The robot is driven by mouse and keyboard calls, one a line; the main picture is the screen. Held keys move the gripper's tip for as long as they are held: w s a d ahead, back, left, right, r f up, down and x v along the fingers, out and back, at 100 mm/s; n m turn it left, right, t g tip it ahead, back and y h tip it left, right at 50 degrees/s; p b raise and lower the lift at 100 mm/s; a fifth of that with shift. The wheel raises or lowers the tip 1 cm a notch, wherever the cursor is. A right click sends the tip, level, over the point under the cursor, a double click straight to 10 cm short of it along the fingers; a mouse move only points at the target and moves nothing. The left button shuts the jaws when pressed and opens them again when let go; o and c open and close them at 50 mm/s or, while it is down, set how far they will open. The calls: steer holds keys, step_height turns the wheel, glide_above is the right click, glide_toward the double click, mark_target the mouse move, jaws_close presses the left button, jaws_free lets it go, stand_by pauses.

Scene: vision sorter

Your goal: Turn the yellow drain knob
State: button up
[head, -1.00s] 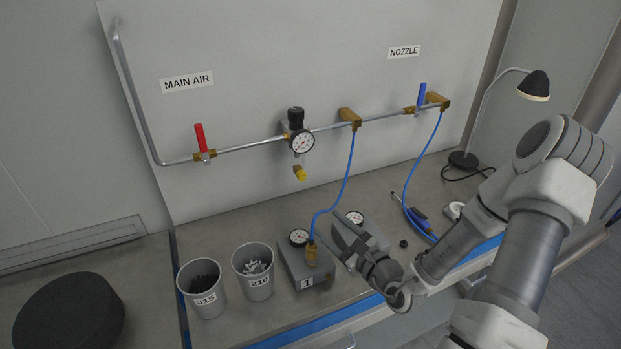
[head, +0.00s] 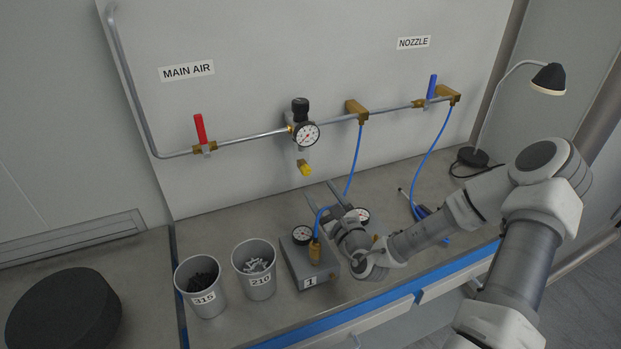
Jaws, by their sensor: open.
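The yellow drain knob (head: 305,168) hangs below the regulator with its round gauge (head: 306,134) on the pipe, in front of the white panel. My gripper (head: 321,194) is open, its two fingers pointing up and left toward the panel. It is below and slightly right of the knob in the picture, and nothing shows between the fingers. The knob is in plain view and the gripper does not touch it.
Grey block 1 (head: 307,270) with its gauge stands under my gripper, and a second block is partly hidden behind it. Two cups (head: 201,289) (head: 254,272) stand at left. Blue hoses (head: 356,160) (head: 431,151) hang from the pipe. A red valve handle (head: 200,129) is at left, a lamp (head: 548,78) at right.

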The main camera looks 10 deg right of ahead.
mark_target(308, 173)
steer(key=w, duration=0.3)
steer(key=w+a, duration=0.1)
steer(key=w, duration=0.3)
steer(key=shift+w+a, duration=0.1)
steer(key=shift+a, duration=0.1)
jaws_close()
